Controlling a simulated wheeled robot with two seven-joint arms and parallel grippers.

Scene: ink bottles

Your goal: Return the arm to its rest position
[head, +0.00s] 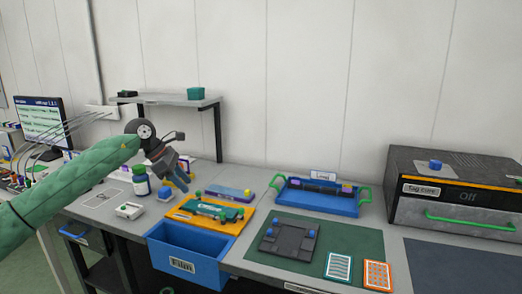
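My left arm, in a green sleeve, reaches in from the left in the head view. My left gripper (181,184) hangs tilted down and to the right above the back left of the bench. I see nothing held in it, but its finger gap is too small to judge. A small blue-topped item (165,193) sits just below the gripper in the picture. My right gripper is not in view.
An orange tray (185,217) with green parts and an open blue bin (188,262) lie below the gripper. A blue tray with green handles (318,199), a green mat (344,240) and a dark box unit (455,185) are to the right. A shelf (178,101) stands behind.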

